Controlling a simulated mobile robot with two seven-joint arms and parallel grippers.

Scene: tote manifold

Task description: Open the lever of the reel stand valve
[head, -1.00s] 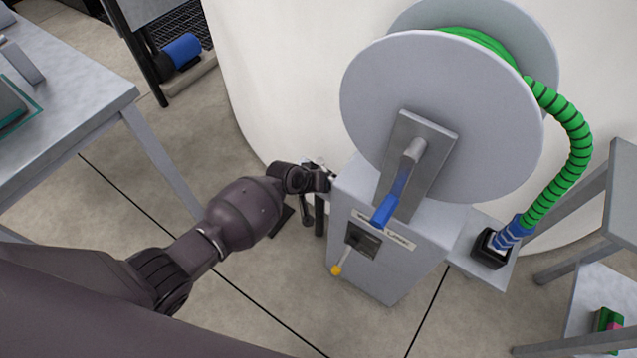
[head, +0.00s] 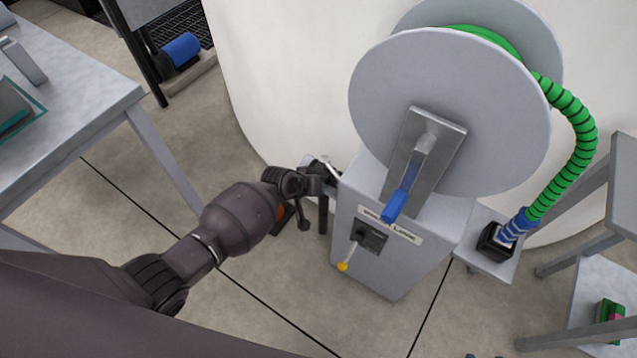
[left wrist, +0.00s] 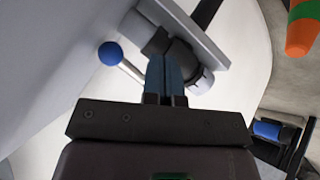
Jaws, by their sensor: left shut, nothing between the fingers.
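The reel stand (head: 385,260) is a grey box carrying a large grey reel (head: 445,115). On its front is a dark plate with a thin yellow-tipped lever (head: 349,254). At its left side, small valve parts (head: 326,163) show beside my left gripper (head: 329,177), which partly hides them. In the left wrist view, a silver lever with a blue ball knob (left wrist: 110,53) lies left of my shut, empty left gripper (left wrist: 165,70). A dark valve body (left wrist: 156,42) and a pale round fitting (left wrist: 198,80) are behind the fingers. Contact with the lever cannot be told. My right gripper is not in view.
A blue crank handle (head: 396,204) hangs in front of the reel. A green hose (head: 578,145) curves down to a side shelf at the right. A grey table (head: 75,95) stands at left and a shelf rack (head: 610,265) at right. Floor between table and stand is mostly open.

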